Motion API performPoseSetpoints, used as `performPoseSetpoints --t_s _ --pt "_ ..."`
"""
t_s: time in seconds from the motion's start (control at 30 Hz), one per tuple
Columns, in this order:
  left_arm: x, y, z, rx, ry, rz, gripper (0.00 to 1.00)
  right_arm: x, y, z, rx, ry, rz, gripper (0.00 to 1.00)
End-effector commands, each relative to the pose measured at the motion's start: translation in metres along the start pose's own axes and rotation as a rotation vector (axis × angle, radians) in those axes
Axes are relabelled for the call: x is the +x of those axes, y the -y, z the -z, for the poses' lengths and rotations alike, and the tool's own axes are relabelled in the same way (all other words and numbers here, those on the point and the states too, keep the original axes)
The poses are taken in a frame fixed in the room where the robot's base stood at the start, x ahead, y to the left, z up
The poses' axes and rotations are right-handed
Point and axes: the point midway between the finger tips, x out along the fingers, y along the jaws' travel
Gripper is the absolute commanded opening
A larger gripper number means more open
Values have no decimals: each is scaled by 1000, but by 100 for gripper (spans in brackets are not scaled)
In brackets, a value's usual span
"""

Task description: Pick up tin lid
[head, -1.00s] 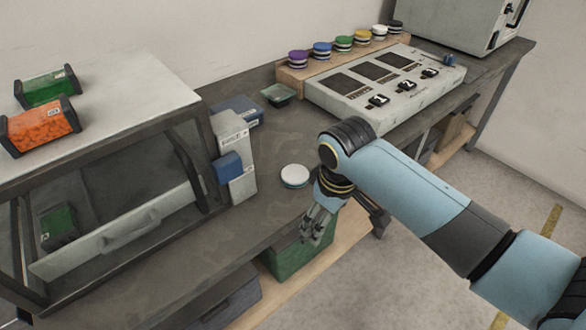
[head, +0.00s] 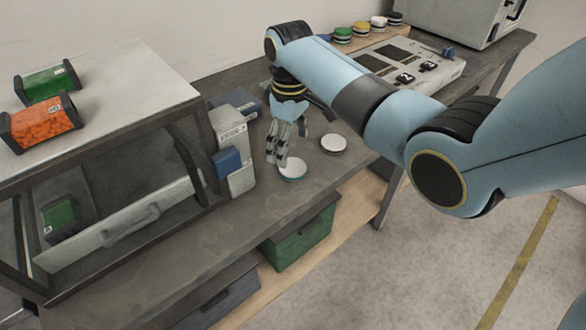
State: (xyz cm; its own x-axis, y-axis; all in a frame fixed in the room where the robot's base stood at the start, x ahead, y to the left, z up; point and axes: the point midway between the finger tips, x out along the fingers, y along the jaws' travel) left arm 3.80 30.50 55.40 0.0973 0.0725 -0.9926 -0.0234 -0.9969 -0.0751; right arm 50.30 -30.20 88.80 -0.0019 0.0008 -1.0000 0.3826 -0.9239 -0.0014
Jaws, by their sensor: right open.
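I cannot tell for certain which of the two is the tin lid. My right gripper (head: 277,156) is open and empty, pointing down, with its fingertips at the left back edge of the white lid. A finger overlaps part of that lid in the picture, and contact cannot be told. My left gripper is out of view.
A grey upright device with a blue block (head: 229,160) stands close left of my gripper. A framed case (head: 130,215) fills the left of the bench. A switch panel (head: 440,68) and several coloured round pieces stand behind my arm. The bench front is clear.

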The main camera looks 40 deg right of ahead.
Motion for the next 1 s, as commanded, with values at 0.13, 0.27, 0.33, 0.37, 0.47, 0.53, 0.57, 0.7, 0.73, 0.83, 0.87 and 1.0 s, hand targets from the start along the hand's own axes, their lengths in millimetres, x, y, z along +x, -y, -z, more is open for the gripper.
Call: performPoseSetpoints --t_s 0.13,0.27,0.33,0.37,0.47,0.53,0.57,0.7,0.73,0.83,0.87,1.0 --pt "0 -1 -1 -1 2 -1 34 12 1 0 0 1 1 85" --pt "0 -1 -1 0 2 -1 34 32 3 -1 0 2 2 85" --pt "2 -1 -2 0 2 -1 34 43 4 -1 -1 1 1 85" --pt "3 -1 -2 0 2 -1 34 48 4 -1 -1 1 1 85" --pt "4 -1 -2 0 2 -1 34 57 4 -1 -1 0 0 85" --pt "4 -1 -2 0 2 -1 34 59 3 -1 -1 -2 -1 85" --pt "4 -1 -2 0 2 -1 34 59 3 -1 -1 -2 -1 85" --pt "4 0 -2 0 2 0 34 58 3 -1 -1 -2 -1 85" --pt "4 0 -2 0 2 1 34 58 3 -1 -1 -2 -1 83" --pt "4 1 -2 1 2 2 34 58 3 -1 0 -2 -1 70" --pt "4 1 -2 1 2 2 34 58 3 -1 0 -2 -1 66" --pt "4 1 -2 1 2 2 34 58 3 -1 0 -2 -1 47"
